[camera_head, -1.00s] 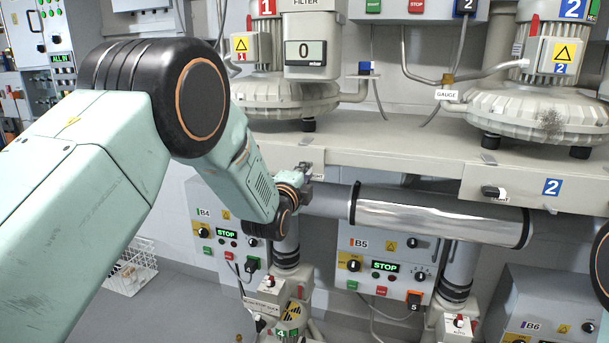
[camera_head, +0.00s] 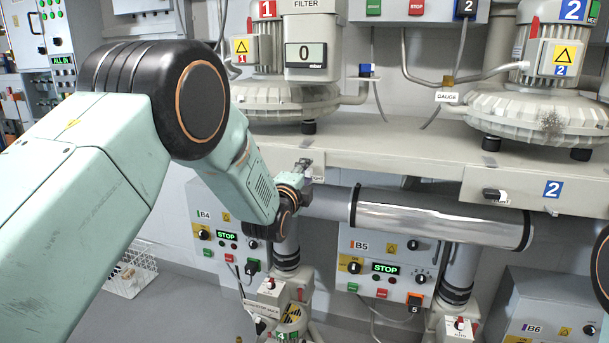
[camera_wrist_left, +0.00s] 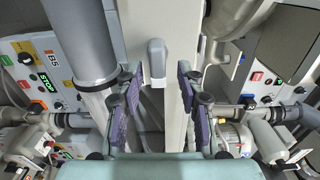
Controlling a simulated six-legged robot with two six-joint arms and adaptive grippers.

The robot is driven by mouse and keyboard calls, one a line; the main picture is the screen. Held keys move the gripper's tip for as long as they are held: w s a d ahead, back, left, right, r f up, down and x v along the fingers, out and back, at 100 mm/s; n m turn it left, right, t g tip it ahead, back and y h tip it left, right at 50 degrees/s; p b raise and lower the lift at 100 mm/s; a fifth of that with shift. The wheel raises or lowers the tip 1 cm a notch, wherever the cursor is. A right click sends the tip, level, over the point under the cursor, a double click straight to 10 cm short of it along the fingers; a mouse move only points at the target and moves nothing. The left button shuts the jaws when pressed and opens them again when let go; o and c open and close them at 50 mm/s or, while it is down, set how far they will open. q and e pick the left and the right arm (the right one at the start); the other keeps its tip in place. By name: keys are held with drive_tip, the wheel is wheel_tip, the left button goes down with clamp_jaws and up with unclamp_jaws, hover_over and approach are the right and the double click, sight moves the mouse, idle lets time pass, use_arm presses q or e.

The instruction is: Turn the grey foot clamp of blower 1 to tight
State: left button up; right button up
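Blower 1 (camera_head: 280,103) stands on the bench at the upper left of the head view. Its grey foot clamp is at the bench's front edge, largely hidden behind my left gripper (camera_head: 306,170). In the left wrist view a grey rounded handle (camera_wrist_left: 156,58), which looks like this clamp, sticks up on the pale beam. My left gripper (camera_wrist_left: 157,84) is open, with its purple-padded fingers on either side of the handle and visible gaps to both. A small label partly reading "TIGHT" (camera_head: 321,180) shows beside the gripper in the head view. My right gripper is out of view.
Blower 2 (camera_head: 545,110) stands at the right, with its own foot clamp (camera_head: 493,193) on the bench edge. A shiny horizontal pipe (camera_head: 440,222) runs below the bench, close to my left gripper. Control boxes B4 (camera_head: 222,225) and B5 (camera_head: 385,262) are lower down.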

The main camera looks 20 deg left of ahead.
use_arm(q)
drive_tip(key=shift+s, duration=0.1)
drive_tip(key=s, duration=1.1)
drive_tip(key=shift+s+a, duration=0.2)
drive_tip(key=shift+s, duration=0.2)
drive_tip(key=shift+w, duration=0.1)
